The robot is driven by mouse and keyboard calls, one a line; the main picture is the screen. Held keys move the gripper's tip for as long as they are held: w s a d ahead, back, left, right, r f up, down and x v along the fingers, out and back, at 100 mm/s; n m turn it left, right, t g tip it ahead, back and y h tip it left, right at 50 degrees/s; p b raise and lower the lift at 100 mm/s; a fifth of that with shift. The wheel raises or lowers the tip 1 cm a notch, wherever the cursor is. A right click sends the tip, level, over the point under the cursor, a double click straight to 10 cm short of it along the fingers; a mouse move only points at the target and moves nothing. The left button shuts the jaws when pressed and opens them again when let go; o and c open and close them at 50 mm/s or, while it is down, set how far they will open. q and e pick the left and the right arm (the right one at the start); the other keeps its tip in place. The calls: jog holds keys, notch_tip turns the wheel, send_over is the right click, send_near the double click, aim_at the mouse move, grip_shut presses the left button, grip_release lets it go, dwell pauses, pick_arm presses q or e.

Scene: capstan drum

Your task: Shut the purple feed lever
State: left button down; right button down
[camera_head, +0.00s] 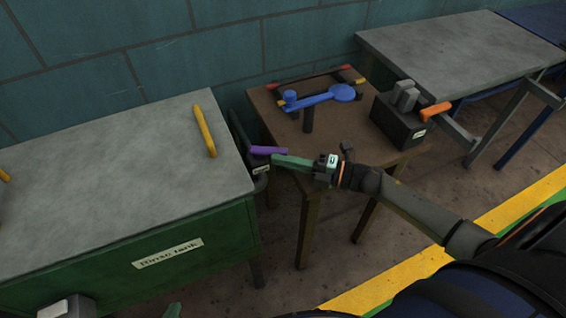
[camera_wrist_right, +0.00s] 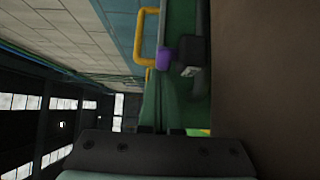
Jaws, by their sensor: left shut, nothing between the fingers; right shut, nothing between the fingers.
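The purple feed lever (camera_head: 268,150) sticks out to the right from a dark labelled box (camera_head: 259,166) at the right end of the green rinse tank. My right gripper (camera_head: 276,160) reaches in from the right, its green fingers shut and empty. Its tips are just below the lever's free end; I cannot tell whether they touch it. In the right wrist view the lever (camera_wrist_right: 165,58) shows just beyond the shut fingers (camera_wrist_right: 161,80), beside the dark box (camera_wrist_right: 192,50). Only a green tip of my left gripper (camera_head: 174,310) shows at the bottom edge, shut and empty.
The rinse tank (camera_head: 100,190) has a grey top with a yellow handle (camera_head: 205,130). A brown table (camera_head: 340,145) behind my right arm carries a blue crank arm (camera_head: 325,97) and a dark box with an orange lever (camera_head: 435,109). A grey bench (camera_head: 460,45) stands at the back right.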

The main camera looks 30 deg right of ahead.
aim_at(287, 149)
pick_arm(q)
jog(key=shift+a+f+b, duration=0.1)
jog(key=shift+f+b, duration=0.2)
jog(key=shift+b, duration=0.15)
pick_arm(e)
jog(key=shift+w+d+n+g+y, duration=0.1)
jog(key=shift+d+n+g+y, duration=0.05)
jog(key=shift+n+g+y, duration=0.15)
